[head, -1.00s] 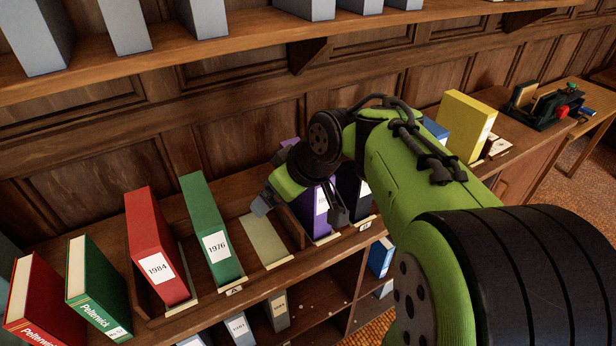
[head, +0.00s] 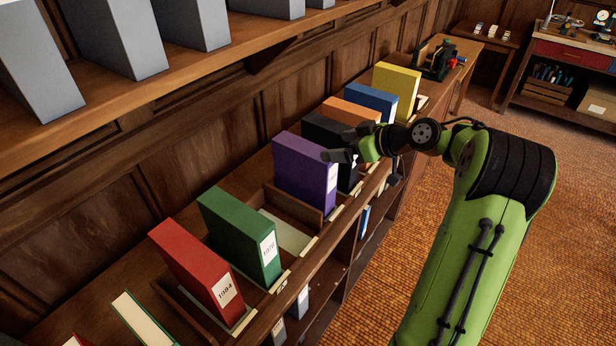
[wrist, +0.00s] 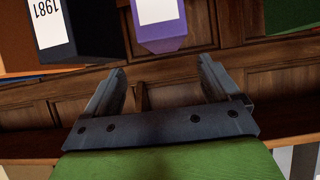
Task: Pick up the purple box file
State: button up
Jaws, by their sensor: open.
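The purple box file (head: 303,172) stands upright on the wooden shelf top in the head view, between an empty slot on its left and a black box file (head: 329,147) on its right. The purple file lies beyond the fingertips, roughly centred.
A green file (head: 240,235) and a red file (head: 195,262) stand left of the empty slot. Orange (head: 350,110), blue (head: 371,101) and yellow (head: 397,88) files stand to the right. Grey files line the upper shelf (head: 230,62). The carpet (head: 405,225) before the shelf is open.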

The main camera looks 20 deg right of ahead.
aim_at(308, 148)
jog(key=x, duration=1)
jog(key=shift+a+r+p, duration=0.1)
jog(key=shift+a+p, duration=0.3)
jog(key=shift+a, duration=0.05)
jog(key=shift+d, duration=0.1)
jog(key=shift+c, duration=0.4)
grip_shut()
jog(key=shift+r, duration=0.15)
